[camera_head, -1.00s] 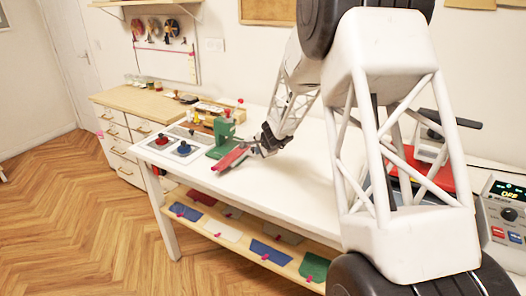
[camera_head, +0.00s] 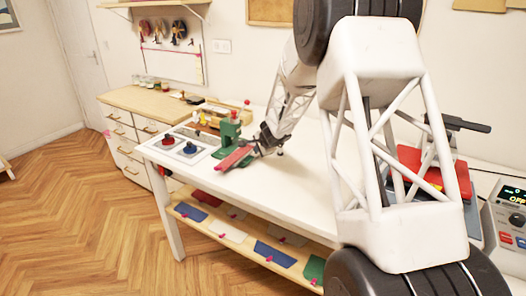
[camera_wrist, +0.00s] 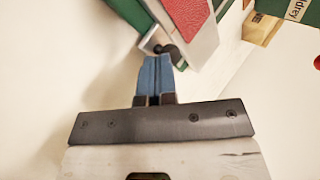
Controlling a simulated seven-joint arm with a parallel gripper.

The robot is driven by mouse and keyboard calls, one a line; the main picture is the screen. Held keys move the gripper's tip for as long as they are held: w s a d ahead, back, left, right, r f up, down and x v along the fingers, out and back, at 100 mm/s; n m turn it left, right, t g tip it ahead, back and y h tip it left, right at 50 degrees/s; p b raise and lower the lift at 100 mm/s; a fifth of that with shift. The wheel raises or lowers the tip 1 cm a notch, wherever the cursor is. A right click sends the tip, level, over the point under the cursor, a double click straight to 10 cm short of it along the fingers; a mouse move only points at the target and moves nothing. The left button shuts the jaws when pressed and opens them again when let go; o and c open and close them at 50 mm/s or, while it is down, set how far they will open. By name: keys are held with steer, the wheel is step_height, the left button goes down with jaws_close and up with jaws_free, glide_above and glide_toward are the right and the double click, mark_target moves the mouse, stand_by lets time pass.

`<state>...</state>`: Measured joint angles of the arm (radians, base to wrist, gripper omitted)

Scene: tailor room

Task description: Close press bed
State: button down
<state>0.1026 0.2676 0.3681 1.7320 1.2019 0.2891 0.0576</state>
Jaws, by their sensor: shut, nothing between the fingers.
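A small green press (camera_head: 228,137) stands on the white table, left of centre in the head view. Its flat bed with a red top (camera_head: 236,158) sticks out toward the front left; the red pad also shows at the top of the wrist view (camera_wrist: 190,15). A dark knob (camera_wrist: 168,50) on a grey metal part sits beside the bed's end. My gripper (camera_wrist: 158,68) has blue fingers pressed together, with nothing between them. Its tips are right at the knob; I cannot tell whether they touch it. In the head view my gripper (camera_head: 262,142) is just right of the press.
Left of the press are pads with a red (camera_head: 167,140) and a blue stamp-like tool (camera_head: 189,148). A wooden rack (camera_head: 212,112) stands behind. A red-topped machine (camera_head: 420,165) is at the right, partly behind my arm. The middle tabletop is clear.

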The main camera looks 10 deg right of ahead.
mark_target(246, 149)
steer(key=w+a, duration=0.3)
steer(key=shift+w+a, duration=0.4)
steer(key=shift+s, duration=0.15)
steer(key=shift+s+d+r, duration=0.25)
steer(key=shift+s+d, duration=0.05)
steer(key=shift+s, duration=0.45)
steer(key=shift+s+d+r, duration=0.2)
steer(key=shift+s+d, duration=0.1)
steer(key=shift+s, duration=0.4)
steer(key=v, duration=1)
steer(key=shift+s, duration=0.25)
steer(key=shift+r, duration=0.1)
